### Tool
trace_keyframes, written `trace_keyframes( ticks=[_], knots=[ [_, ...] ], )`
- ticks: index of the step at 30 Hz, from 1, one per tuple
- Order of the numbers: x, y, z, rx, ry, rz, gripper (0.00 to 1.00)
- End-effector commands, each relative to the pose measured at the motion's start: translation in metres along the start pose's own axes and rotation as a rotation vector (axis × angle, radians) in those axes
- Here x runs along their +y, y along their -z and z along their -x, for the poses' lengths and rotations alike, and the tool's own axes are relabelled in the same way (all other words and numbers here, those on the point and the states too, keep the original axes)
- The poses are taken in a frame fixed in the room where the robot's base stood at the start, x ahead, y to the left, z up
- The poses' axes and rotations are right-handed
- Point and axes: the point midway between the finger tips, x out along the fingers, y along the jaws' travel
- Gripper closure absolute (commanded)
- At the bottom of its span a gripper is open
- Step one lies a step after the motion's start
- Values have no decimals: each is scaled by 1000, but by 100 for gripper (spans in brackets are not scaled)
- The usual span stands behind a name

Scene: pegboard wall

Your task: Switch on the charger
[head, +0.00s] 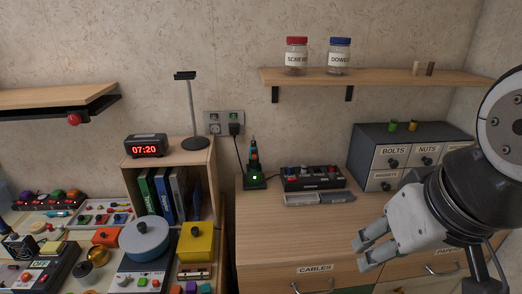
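The charger (254,181) is a small black dock on the counter, with a bright green square on its front. A dark tool with an orange band (254,160) stands upright in it. A black cable runs from the charger up to a plug (235,128) in the right half of the wall socket plate (224,122). Small green-marked switches show at the top of the plate; their positions are too small to tell. My gripper (361,256) is at the lower right, in front of the counter drawers, well apart from the charger and socket. Its fingers are apart and empty.
A black control box (312,178) and a grey tray (318,198) lie right of the charger. A wooden shelf unit (202,180) with binders stands to its left. A labelled drawer cabinet (398,152) is at right. A wall shelf (380,78) holds jars. The counter front is clear.

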Motion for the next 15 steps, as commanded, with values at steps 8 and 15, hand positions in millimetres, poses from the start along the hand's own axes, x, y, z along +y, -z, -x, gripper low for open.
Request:
trace_keyframes(
  ticks=[8, 15],
  knots=[
    [2, 28, -17, 20, 3, -1, 100],
    [8, 117, -72, 95, 2, -6, 100]
  ],
)
